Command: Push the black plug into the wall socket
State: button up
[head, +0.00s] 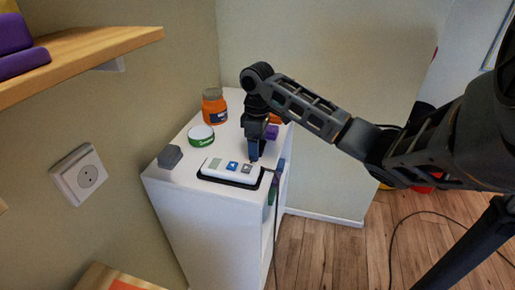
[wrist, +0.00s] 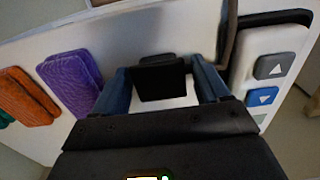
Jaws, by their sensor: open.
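The black plug (wrist: 162,80) shows in the wrist view as a black block between my two blue-grey fingers, on the white cabinet top. My gripper (head: 253,157) points down over the cabinet beside the hand control; in the wrist view it is open (wrist: 162,88), with one finger on each side of the plug and little space between. In the head view the plug is hidden or too hard to make out at my gripper. The white wall socket (head: 88,177), with a round recess, is on the left wall, apart from my gripper.
The white cabinet (head: 215,235) carries a hand control (head: 232,170) in a black holder, a dark grey block (head: 170,157), a green-and-white tin (head: 201,136) and an orange jar (head: 214,106). Purple pads (wrist: 72,80) lie close by. A wooden shelf (head: 85,52) juts out above the socket.

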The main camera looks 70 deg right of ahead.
aim_at(262, 143)
jog(key=c, duration=0.8)
jog(key=shift+r, duration=0.15)
jog(key=shift+r, duration=0.6)
jog(key=r, duration=0.2)
jog(key=s+r, duration=0.1)
jog(key=shift+d+r, duration=0.2)
jog(key=shift+d, duration=0.1)
jog(key=s+d+r, duration=0.1)
jog(key=s+r, duration=0.1)
jog(key=s, duration=0.1)
jog(key=s+d+r, duration=0.1)
jog(key=s+r, duration=0.1)
jog(key=s, duration=0.1)
jog(key=s+d+r, duration=0.1)
jog(key=s+r, duration=0.1)
jog(key=s, duration=0.2)
jog(key=shift+d+r, duration=0.1)
jog(key=shift+d, duration=0.25)
jog(key=shift+w, duration=0.1)
